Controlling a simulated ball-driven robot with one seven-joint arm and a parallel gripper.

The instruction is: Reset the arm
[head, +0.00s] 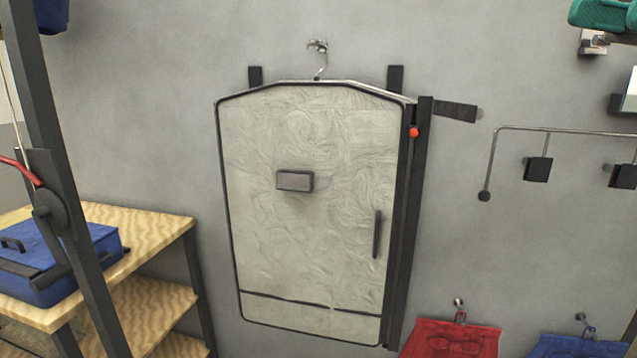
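My gripper and arm do not show in the head view. A pale grey garment bag (300,240) with dark edging hangs flat against the grey wall in the middle of the view. A metal hanger hook (319,58) rises from its top. A small grey box-like tag (295,181) is on its front, and a dark upright handle (377,234) is near its right side.
A wooden shelf unit (160,232) with a blue case (65,262) stands at left, behind a dark post (70,190). A metal rail (560,129) sticks out at right. Red (452,338) and blue (580,346) cloth items hang low at right.

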